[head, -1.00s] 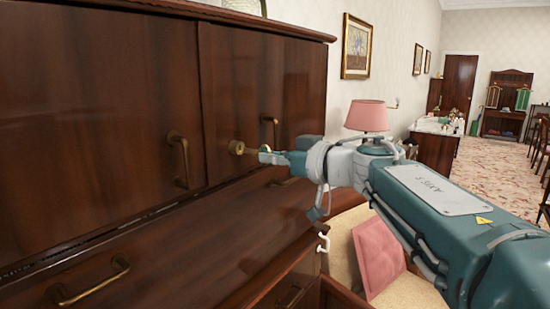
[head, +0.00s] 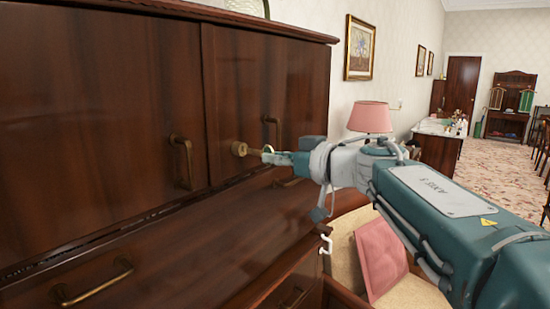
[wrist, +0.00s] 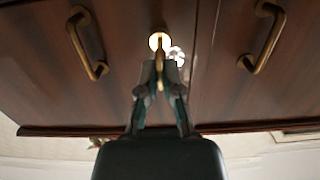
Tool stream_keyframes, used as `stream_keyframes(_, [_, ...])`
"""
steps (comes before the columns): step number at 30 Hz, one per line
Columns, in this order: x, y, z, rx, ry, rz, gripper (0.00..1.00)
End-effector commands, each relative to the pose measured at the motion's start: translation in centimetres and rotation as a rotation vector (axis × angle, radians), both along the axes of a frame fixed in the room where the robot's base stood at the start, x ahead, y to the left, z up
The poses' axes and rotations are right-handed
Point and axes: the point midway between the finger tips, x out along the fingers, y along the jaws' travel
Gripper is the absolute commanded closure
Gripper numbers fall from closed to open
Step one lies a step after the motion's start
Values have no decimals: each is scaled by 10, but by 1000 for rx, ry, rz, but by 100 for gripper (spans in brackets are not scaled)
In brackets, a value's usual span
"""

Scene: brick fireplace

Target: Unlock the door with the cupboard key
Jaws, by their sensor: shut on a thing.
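The dark wooden cupboard door (head: 265,85) is closed and carries a round brass lock (head: 239,148) near its lower left corner. The lock also shows in the wrist view (wrist: 159,40), top centre. My gripper (head: 272,156) is just right of the lock, its fingers pointing at it. In the wrist view my gripper (wrist: 160,84) is shut on the brass key (wrist: 159,66), which lines up with the lock. The key's shaft (head: 255,152) reaches the lock face in the head view. I cannot tell how deep its tip sits.
Brass handles (head: 181,160) (head: 271,132) stick out on either side of the lock. A wooden ledge (head: 190,240) runs below the doors. A chair with a pink cushion (head: 380,255) stands below my arm. A pink lamp (head: 369,117) is behind it.

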Motion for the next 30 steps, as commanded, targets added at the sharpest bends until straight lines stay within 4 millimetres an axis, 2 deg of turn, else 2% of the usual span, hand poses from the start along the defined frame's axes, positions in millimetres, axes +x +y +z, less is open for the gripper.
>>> stream_keyframes(30, [4,5,0,0,0,0,100])
